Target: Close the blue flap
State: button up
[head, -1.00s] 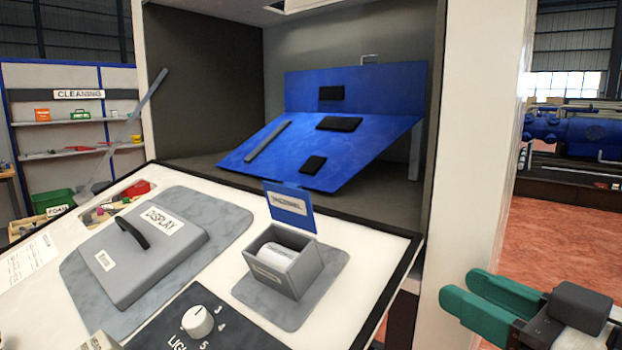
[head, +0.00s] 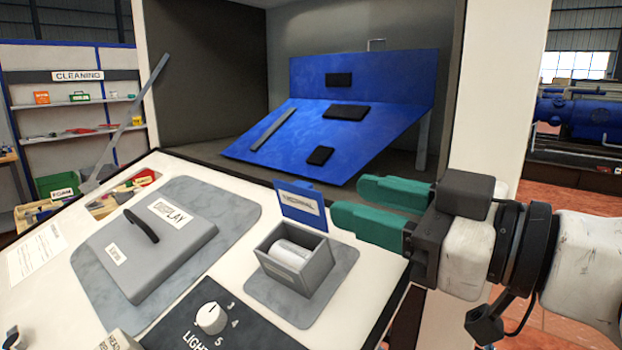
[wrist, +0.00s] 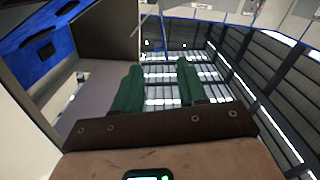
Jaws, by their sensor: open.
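A small blue flap (head: 301,204) with a white label stands up, open, at the back edge of a grey box (head: 297,260). A white roll (head: 291,254) lies inside the box. My gripper (head: 346,203) has green fingers that are apart and empty. It is just right of the flap, pointing left, with its nearer fingertip close to the flap's right edge. I cannot tell whether they touch. In the wrist view, the open green fingers (wrist: 158,82) show, and the flap is not visible there.
A large blue slanted panel (head: 310,138) with black pads sits in the recess behind. A grey display cover (head: 150,248) with a black handle is left of the box. A knob (head: 211,318) is in front. A white post (head: 492,120) stands behind my gripper.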

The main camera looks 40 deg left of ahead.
aim_at(310, 187)
jog(key=a, duration=0.2)
jog(key=a+p, duration=0.1)
jog(key=a, duration=0.4)
jog(key=shift+w+a+p, duration=0.25)
jog(key=shift+w+p, duration=0.05)
jog(key=shift+p, duration=0.05)
grip_shut()
